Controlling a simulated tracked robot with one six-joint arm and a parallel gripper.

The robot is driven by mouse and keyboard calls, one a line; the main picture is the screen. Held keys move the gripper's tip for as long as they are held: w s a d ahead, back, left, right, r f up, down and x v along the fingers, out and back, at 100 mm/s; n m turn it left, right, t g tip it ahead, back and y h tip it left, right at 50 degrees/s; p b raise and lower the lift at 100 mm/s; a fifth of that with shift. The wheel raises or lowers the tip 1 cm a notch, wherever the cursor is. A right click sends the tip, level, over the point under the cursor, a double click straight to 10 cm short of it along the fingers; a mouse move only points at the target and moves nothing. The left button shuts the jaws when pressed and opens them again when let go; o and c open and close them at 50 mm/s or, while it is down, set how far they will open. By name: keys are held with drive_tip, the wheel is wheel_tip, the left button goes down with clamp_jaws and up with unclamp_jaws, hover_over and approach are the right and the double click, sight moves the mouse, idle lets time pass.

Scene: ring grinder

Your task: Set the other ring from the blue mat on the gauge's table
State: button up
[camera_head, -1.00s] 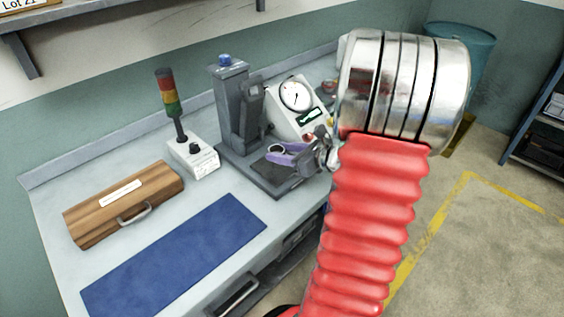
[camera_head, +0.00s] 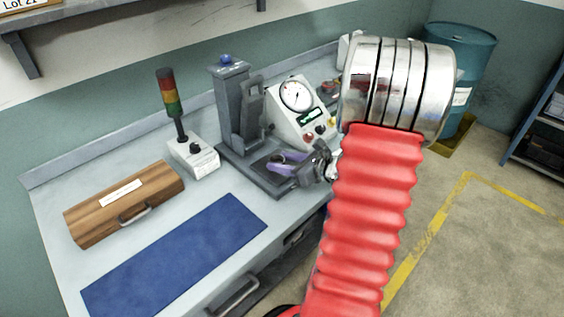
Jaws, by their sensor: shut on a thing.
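The gauge is a grey stand with an upright column (camera_head: 233,112) and a flat base, beside a white box with a round dial (camera_head: 297,95). My gripper (camera_head: 281,161) reaches in from the right, low over the gauge's base. Its purple fingers are shut on a small ring, which is mostly hidden between them. I cannot tell whether the ring touches the gauge's table, because the fingers cover that spot. The blue mat (camera_head: 175,255) lies at the front of the bench and is bare.
A wooden case (camera_head: 125,205) and a signal light on a white box (camera_head: 195,157) stand left of the gauge. My red arm hides the bench's right end. A teal drum (camera_head: 470,65) stands behind it.

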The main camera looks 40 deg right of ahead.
drive_tip(key=o, duration=1.1)
drive_tip(key=shift+o, duration=0.2)
drive_tip(key=shift+r, duration=0.1)
drive_tip(key=v, duration=1.2)
